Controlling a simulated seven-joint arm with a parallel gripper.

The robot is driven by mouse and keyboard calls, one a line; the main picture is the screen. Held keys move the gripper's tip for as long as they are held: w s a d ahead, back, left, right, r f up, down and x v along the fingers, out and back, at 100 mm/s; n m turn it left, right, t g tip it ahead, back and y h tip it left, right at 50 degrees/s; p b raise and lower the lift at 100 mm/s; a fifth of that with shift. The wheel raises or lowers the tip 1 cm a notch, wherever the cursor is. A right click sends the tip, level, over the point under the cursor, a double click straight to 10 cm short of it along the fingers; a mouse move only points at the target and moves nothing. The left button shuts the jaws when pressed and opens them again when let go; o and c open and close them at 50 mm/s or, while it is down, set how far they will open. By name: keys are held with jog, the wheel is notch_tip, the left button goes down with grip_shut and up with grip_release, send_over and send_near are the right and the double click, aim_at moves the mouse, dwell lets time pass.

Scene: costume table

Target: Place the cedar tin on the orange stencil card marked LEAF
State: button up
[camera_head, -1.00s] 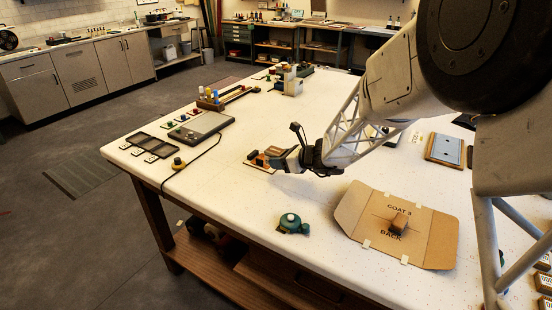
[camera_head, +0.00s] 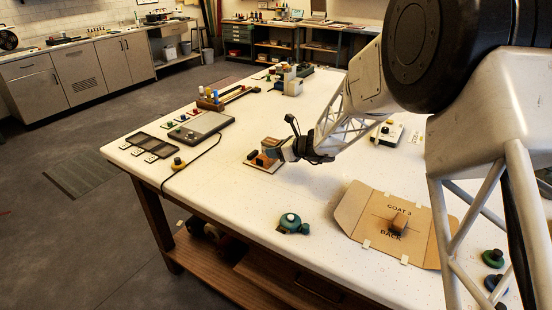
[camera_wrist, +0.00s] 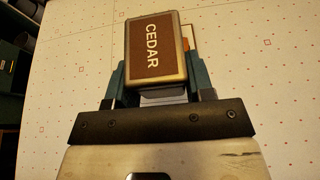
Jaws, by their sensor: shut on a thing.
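The cedar tin (camera_wrist: 157,50), brown with a metal rim and the word CEDAR, is held between the teal fingers of my gripper (camera_wrist: 160,80) in the wrist view. In the head view the tin (camera_head: 271,146) is small at my gripper (camera_head: 277,150), over the far side of a pale card (camera_head: 253,165) with orange on it. In the wrist view a strip of that card (camera_wrist: 188,34) shows behind the tin. The tin hides most of the card there. The LEAF mark cannot be read. I cannot tell whether the tin touches the card.
A cardboard sheet (camera_head: 360,232) marked COAT 3 BACK, with a brown block (camera_head: 399,225) on it, lies at the front right. A teal round item (camera_head: 292,224) stands near the front edge. A grey panel (camera_head: 202,126) and dark tiles (camera_head: 153,143) lie left. White tabletop around the card is clear.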

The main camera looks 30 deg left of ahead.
aim_at(276, 165)
jog(key=shift+f, duration=1.75)
jog(key=shift+f, duration=0.15)
jog(key=o, duration=0.9)
jog(key=shift+o, duration=0.2)
jog(key=shift+r, duration=0.2)
jog(key=shift+v, duration=6)
jog(key=shift+f, duration=0.1)
